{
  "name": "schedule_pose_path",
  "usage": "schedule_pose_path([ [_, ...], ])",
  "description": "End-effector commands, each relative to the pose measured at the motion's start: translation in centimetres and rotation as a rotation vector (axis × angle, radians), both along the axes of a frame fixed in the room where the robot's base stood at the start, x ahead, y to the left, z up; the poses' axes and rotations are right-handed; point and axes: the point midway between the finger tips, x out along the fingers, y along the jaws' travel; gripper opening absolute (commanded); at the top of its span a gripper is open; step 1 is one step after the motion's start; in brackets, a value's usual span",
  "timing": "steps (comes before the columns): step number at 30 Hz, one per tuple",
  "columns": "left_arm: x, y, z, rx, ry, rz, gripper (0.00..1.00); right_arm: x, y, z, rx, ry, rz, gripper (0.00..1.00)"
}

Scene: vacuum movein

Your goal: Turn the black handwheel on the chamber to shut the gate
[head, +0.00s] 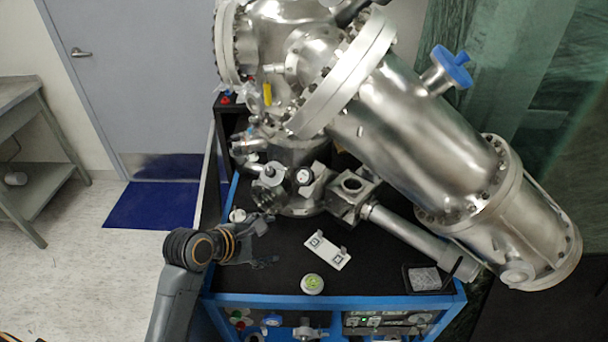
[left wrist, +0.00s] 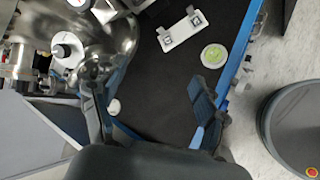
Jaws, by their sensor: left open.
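The steel chamber (head: 300,155) stands on a black-topped cart. A small round black-rimmed part with a white face (head: 303,175) sits on its front; I cannot tell if it is the black handwheel or a gauge. A similar white-faced part shows in the left wrist view (left wrist: 67,50). My left gripper (head: 270,242) is open and empty over the cart top, below and left of that part in the head view. In the left wrist view its fingers (left wrist: 150,88) are spread wide, the left one in front of a steel fitting; contact is unclear. My right gripper is out of view.
A white bracket plate (head: 328,252), a round green-and-white item (head: 312,284) and a small black tray (head: 428,279) lie on the cart top (head: 285,265). A large steel cylinder (head: 415,135) with a blue-capped knob (head: 452,67) overhangs the right. A grey bench (head: 35,165) stands left.

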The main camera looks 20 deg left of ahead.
Motion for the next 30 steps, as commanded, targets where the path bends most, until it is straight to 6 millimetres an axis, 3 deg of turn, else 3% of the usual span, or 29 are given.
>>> schedule_pose_path([
  [3,3.9,1.0,3.3,-0.332,0.007,0.223,0.73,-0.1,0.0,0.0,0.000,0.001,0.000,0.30],
  [6,6.1,1.8,5.5,-0.574,0.026,0.355,0.73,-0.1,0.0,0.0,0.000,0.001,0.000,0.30],
  [12,8.2,2.6,7.9,-0.833,0.059,0.477,0.73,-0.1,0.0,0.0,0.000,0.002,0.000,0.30],
  [20,10.5,1.7,7.3,-0.861,0.066,0.488,0.73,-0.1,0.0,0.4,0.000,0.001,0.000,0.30],
  [30,16.5,-1.0,4.5,-0.857,0.067,0.488,0.73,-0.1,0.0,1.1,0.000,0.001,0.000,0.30],
])
